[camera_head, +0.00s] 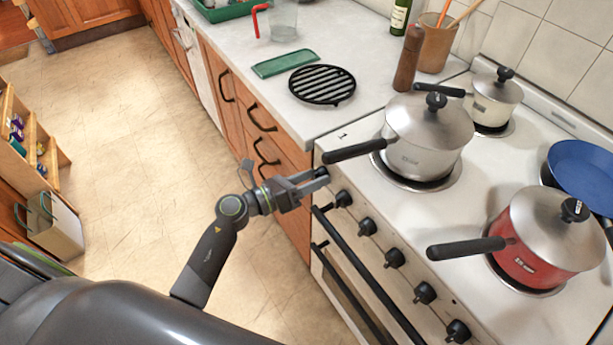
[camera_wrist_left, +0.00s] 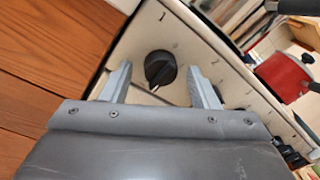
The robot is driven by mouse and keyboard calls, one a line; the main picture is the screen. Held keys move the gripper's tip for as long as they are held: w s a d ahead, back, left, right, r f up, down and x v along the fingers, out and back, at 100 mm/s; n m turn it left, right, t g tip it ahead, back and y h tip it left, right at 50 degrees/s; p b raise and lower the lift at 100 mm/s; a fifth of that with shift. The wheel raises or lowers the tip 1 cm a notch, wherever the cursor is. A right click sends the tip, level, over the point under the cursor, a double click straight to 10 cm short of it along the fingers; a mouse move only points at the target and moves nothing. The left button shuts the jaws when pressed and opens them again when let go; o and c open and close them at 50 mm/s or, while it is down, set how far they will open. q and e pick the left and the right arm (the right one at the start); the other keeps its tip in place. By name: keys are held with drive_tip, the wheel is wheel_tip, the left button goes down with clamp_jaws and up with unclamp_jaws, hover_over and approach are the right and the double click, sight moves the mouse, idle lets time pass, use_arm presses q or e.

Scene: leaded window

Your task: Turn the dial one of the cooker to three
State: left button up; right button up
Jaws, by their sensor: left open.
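The cooker (camera_head: 365,185) has a row of black dials along its front panel. In the left wrist view a round black dial (camera_wrist_left: 160,68) at the panel's end, next to the wooden cabinet, lies between my fingertips. A pale line on it points down in the picture. I take it to be dial one. My left gripper (camera_head: 318,178) is open at that end of the panel, and it also shows in the left wrist view (camera_wrist_left: 157,68). I cannot tell whether the fingers touch the dial. In the head view the gripper largely hides it. My right gripper is not in view.
A steel pot (camera_head: 425,140) stands on the hob with its black handle reaching over the front edge near my gripper. A red pot (camera_head: 535,250) and a black oven handle (camera_head: 365,270) are farther along. The floor (camera_head: 140,150) left of the cabinets is clear.

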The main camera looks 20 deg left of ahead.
use_arm(q)
drive_tip(key=b+v, duration=0.4)
drive_tip(key=v, duration=1.3)
drive_tip(key=shift+a+b, duration=0.2)
drive_tip(key=shift+b, duration=0.15)
drive_tip(key=shift+s, duration=0.1)
